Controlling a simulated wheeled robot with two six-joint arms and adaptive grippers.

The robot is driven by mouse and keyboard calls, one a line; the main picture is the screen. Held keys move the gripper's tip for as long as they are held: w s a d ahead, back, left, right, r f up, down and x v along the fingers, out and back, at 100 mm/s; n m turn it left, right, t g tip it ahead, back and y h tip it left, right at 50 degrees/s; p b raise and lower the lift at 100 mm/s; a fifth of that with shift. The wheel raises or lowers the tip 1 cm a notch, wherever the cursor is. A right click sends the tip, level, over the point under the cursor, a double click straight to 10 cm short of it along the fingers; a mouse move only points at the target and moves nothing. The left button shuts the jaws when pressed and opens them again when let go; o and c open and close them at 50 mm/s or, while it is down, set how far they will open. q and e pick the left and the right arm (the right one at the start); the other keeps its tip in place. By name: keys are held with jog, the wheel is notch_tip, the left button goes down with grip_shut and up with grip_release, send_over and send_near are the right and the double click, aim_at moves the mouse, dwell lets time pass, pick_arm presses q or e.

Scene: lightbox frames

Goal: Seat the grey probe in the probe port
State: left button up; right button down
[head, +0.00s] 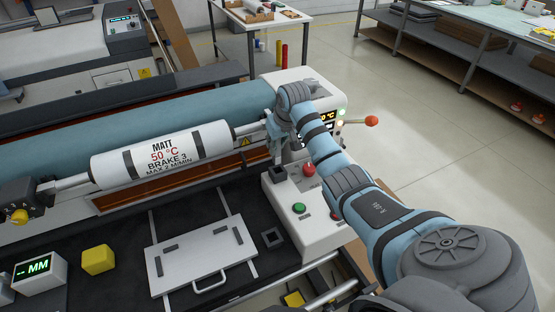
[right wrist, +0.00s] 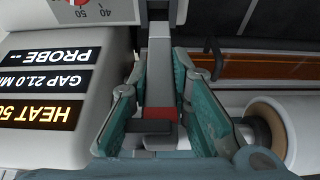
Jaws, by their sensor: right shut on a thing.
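My right gripper (head: 277,140) is over the near left edge of the white control box (head: 318,232). It is shut on the grey probe, which shows between the teal finger pads in the right wrist view (right wrist: 160,85), with a red and dark part near the palm. In the head view the probe (head: 277,157) points down from the fingers. A dark square (head: 278,173) lies right below it on the box; I take this for the probe port. I cannot tell whether the probe's tip touches it. The display (right wrist: 45,85) reads "PROBE --". My left gripper is out of view.
A red button (head: 309,168) and a green button (head: 299,207) are close by. The white roller (head: 160,153) lies left of the gripper. A white plate with a handle (head: 200,255), a dark square holder (head: 271,238) and a yellow block (head: 98,260) are on the black bed.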

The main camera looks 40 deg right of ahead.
aim_at(279, 158)
jog(key=shift+s+f, duration=0.15)
jog(key=shift+f, duration=3.05)
jog(key=shift+f, duration=0.15)
jog(key=c, duration=1.5)
grip_release()
jog(key=shift+s, duration=0.1)
jog(key=v, duration=1.2)
jog(key=shift+r, duration=0.2)
jog(key=shift+d, duration=0.15)
